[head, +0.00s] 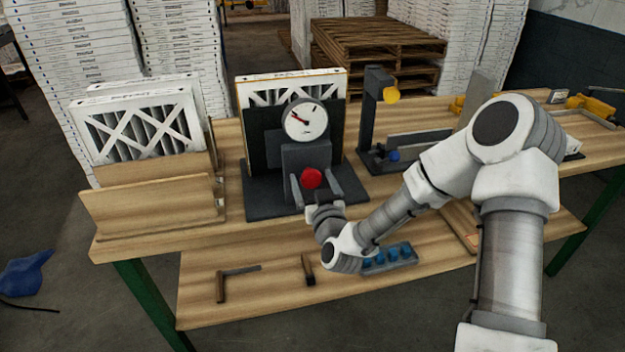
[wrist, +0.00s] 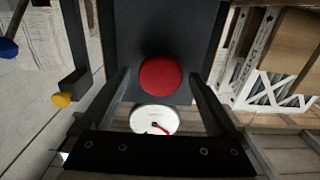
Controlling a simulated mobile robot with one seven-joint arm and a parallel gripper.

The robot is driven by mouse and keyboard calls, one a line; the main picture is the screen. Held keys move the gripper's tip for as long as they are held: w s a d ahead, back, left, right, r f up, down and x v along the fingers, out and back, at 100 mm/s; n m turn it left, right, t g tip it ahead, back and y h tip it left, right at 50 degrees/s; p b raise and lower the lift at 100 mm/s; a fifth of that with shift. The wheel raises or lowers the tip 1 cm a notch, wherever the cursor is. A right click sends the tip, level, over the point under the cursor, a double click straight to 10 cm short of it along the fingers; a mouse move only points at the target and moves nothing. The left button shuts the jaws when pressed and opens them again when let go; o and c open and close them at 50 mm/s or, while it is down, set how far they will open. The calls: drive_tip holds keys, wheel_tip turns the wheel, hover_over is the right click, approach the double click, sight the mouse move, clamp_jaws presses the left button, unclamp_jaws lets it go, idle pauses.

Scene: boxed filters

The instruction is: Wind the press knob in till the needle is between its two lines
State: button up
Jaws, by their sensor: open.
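The press (head: 306,156) is a dark grey block on a dark base, with a round red knob (head: 311,178) on its front. Above it is a white dial (head: 306,120) whose needle points to the upper left; its two lines are too small to make out. My gripper (head: 315,187) is open in front of the press, with one finger on each side of the knob. In the wrist view, the red knob (wrist: 161,76) lies between the open fingers with a gap on both sides, and the dial (wrist: 154,120) shows partly below it.
A boxed filter (head: 290,77) stands behind the press. A wooden rack (head: 150,200) with filters is on the left. A dark post stand (head: 374,115) with a yellow knob (head: 391,95) and blue knob (head: 393,155) is close on the right. The lower shelf holds a blue-filled tray (head: 390,258).

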drive_tip(key=shift+c, duration=0.2)
drive_tip(key=c, duration=1.3)
drive_tip(key=shift+f+m+b, duration=0.1)
drive_tip(key=shift+m+b, duration=1.2)
drive_tip(key=shift+m, duration=0.1)
drive_tip(key=shift+d+m+b, duration=0.15)
drive_tip(key=shift+m+b, duration=0.75)
drive_tip(key=shift+m, duration=0.6)
drive_tip(key=o, duration=1.3)
